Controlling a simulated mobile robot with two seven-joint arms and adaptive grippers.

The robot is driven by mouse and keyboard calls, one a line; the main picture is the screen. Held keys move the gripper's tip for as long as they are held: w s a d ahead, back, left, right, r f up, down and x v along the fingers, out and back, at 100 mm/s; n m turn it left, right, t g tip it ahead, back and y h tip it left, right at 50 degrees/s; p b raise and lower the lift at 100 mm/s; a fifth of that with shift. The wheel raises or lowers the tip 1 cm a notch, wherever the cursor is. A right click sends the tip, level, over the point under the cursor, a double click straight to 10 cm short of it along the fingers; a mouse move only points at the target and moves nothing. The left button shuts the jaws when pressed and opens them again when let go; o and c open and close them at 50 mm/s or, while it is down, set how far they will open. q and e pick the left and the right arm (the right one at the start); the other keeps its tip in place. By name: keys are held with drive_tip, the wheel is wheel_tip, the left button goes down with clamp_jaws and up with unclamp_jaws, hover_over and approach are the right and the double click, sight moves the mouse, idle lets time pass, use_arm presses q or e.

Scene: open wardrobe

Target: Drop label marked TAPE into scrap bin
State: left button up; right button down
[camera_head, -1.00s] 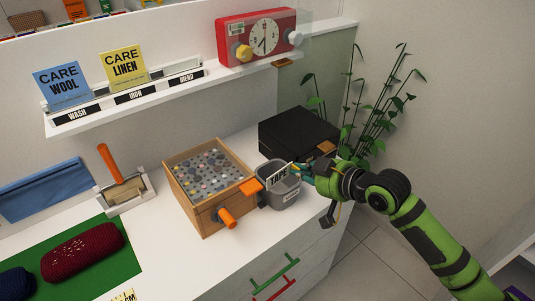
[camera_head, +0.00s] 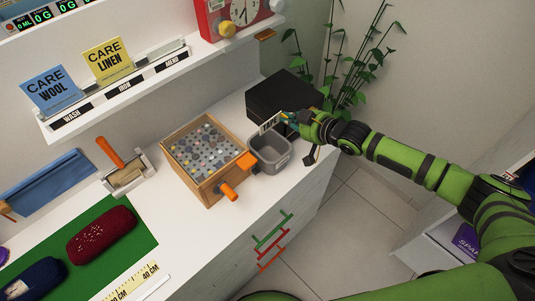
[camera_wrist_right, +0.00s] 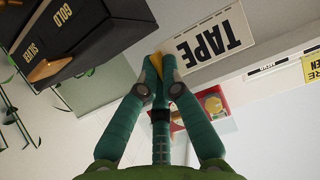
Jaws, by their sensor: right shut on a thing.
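The white TAPE label (camera_head: 269,123) is held upright at the tip of my right gripper (camera_head: 289,119), just above the far rim of the grey scrap bin (camera_head: 284,163). In the right wrist view the label (camera_wrist_right: 214,38) reads TAPE upside down, and the fingers of my right gripper (camera_wrist_right: 155,70) are closed together at its corner. The bin stands open on the white counter, and its visible inside looks empty. My left gripper is not in view.
A wooden box of buttons (camera_head: 207,196) with orange handles stands left of the bin. A black box (camera_head: 272,98) is behind it. Care cards (camera_head: 107,60) stand on the shelf above.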

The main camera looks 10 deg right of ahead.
wheel_tip(320, 180, down, 3)
drive_tip(key=shift+w+f+b, duration=0.1)
drive_tip(key=shift+f+b, duration=0.1)
drive_tip(key=shift+b, duration=1)
drive_tip(key=c, duration=1.3)
unclamp_jaws()
drive_tip(key=shift+r, duration=0.1)
drive_tip(key=shift+c, duration=0.2)
drive_tip(key=v, duration=1.2)
drive_tip(key=shift+a, duration=0.1)
